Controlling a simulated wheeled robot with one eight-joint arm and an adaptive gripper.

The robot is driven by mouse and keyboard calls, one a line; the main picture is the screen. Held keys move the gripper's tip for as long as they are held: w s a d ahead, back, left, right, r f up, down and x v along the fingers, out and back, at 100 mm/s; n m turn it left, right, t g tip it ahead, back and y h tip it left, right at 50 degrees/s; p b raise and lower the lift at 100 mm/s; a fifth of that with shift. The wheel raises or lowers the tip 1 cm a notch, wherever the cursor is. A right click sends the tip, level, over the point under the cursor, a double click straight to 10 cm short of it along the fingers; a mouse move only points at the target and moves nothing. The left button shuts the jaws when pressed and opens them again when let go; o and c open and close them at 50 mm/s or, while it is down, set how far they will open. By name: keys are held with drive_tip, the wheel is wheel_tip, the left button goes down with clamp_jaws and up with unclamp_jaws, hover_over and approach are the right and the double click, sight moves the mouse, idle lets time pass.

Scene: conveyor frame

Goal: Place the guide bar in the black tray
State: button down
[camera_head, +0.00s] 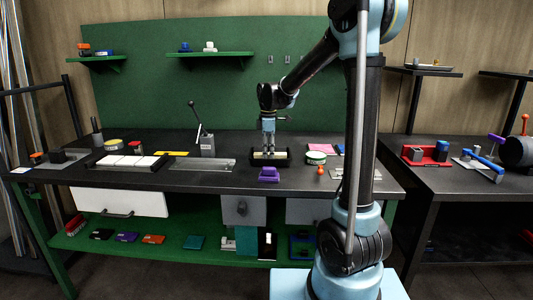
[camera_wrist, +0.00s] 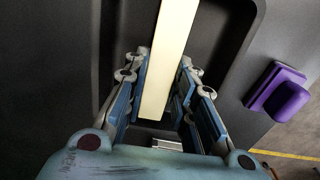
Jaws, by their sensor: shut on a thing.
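The guide bar is a long cream strip (camera_wrist: 172,50) between my fingers in the wrist view. My gripper (camera_head: 268,146) points down and is shut on the bar. The black tray (camera_head: 268,163) is directly under my gripper on the workbench. In the wrist view, the tray's dark rounded wall (camera_wrist: 236,75) runs along the bar's right side. The bar lies within the tray's outline from above. I cannot tell whether it touches the tray floor; the fingers hide part of the bar.
A purple block (camera_head: 268,174) stands just in front of the tray and shows in the wrist view (camera_wrist: 283,97).

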drive_tip(key=c, duration=1.3)
unclamp_jaws()
wheel_tip(320, 180, up, 12)
drive_tip(key=shift+r, duration=0.1)
